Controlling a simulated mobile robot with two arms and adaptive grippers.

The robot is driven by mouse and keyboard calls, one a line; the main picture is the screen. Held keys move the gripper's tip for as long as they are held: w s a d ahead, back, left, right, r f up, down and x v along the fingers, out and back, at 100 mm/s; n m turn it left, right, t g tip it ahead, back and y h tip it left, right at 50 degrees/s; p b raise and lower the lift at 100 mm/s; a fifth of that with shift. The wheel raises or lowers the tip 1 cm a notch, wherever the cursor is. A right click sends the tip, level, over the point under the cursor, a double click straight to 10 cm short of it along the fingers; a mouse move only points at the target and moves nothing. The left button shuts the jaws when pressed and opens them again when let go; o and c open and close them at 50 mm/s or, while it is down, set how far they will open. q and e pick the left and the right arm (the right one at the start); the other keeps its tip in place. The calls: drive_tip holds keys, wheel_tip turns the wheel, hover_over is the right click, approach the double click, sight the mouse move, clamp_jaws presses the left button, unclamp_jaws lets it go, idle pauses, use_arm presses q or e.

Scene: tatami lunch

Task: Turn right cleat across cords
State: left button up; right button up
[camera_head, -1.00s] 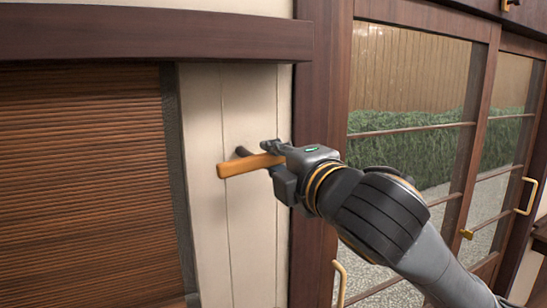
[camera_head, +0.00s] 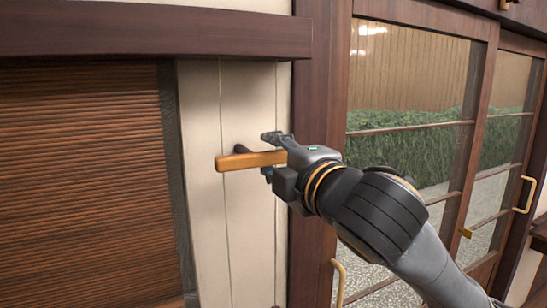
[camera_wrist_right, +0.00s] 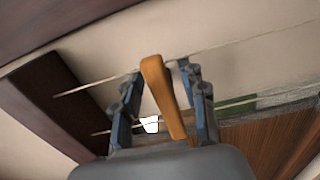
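The right cleat is an orange bar (camera_head: 238,161) on a dark peg (camera_head: 241,150), standing out from a pale wall panel. The bar lies almost level, with its left end slightly lower. My right gripper (camera_head: 271,154) is around the bar's right end, one finger above and one below. In the right wrist view the bar (camera_wrist_right: 162,92) runs between the blue-grey fingers (camera_wrist_right: 160,95), with gaps on both sides, so the gripper is open. Thin lines cross the wall behind; I cannot tell whether they are cords or panel seams. My left gripper is not in view.
A brown slatted blind (camera_head: 85,190) hangs at left under a dark beam (camera_head: 150,35). A dark post (camera_head: 317,90) stands right of the panel, close to my right wrist. Glazed doors (camera_head: 410,90) with pale handles (camera_head: 525,195) are at right.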

drive_tip(key=shift+s, duration=0.1)
drive_tip(key=v, duration=0.7)
drive_tip(key=shift+s, duration=0.15)
drive_tip(key=shift+d, duration=0.1)
